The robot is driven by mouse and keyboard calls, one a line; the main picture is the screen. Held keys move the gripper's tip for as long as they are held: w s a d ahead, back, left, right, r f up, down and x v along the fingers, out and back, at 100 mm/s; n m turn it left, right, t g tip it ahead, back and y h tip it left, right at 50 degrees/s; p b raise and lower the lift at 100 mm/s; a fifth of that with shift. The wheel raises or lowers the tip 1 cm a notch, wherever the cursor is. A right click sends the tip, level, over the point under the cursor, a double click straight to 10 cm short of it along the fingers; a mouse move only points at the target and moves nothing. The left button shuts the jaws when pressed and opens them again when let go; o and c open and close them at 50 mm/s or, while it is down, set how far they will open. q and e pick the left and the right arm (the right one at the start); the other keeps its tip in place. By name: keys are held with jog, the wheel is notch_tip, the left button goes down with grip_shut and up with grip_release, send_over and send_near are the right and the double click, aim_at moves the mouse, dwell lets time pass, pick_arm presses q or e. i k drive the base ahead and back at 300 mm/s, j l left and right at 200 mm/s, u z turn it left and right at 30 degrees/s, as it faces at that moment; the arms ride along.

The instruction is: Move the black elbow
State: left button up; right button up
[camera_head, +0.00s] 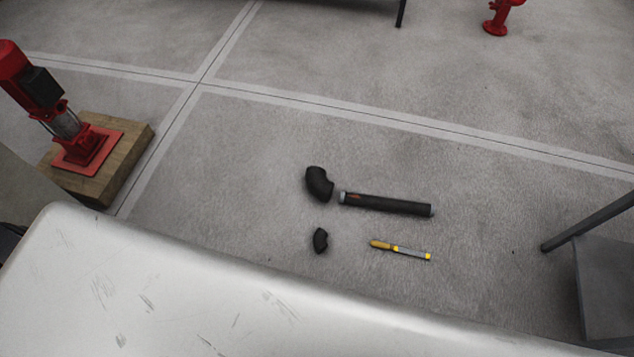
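Two black elbows lie on the grey concrete floor in the head view. The larger black elbow (319,184) lies just left of a black pipe's end, with a small gap between them. The smaller black elbow (320,240) lies below it in the picture, closer to me. Which of the two the task means I cannot tell. Neither of my grippers shows in this view.
The black pipe (388,204) and a yellow-and-grey tool (400,250) lie right of the elbows. A red pump (80,140) stands on a wooden block (125,165) at left. A dark metal frame (605,285) stands at right. A red hydrant-like fitting (497,18) stands far back.

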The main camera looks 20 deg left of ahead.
aim_at(320, 188)
jog(key=i+j+z, duration=0.1)
jog(key=z, duration=0.3)
jog(key=j+z, duration=0.15)
jog(key=z, duration=0.2)
jog(key=j+z, duration=0.2)
jog(key=z, duration=0.2)
jog(key=i+j+z, duration=0.1)
jog(key=z, duration=0.3)
jog(key=j+z, duration=0.1)
jog(key=j, duration=0.3)
jog(key=j+z, duration=0.1)
jog(key=j, duration=0.35)
jog(key=k+j+z, duration=0.15)
jog(key=j, duration=0.25)
jog(key=j+z, duration=0.1)
jog(key=j, duration=0.3)
jog(key=k+j+z, duration=0.1)
jog(key=j, duration=0.3)
jog(key=k+j+z, duration=0.1)
jog(key=j, duration=0.3)
jog(key=k+j+z, duration=0.1)
jog(key=j, duration=0.3)
jog(key=k+j+z, duration=0.15)
jog(key=j, duration=0.2)
jog(key=k+j, duration=0.1)
jog(key=j, duration=0.2)
jog(key=k+j, duration=0.1)
jog(key=j, duration=0.2)
jog(key=k+j, duration=0.15)
jog(key=j, duration=0.2)
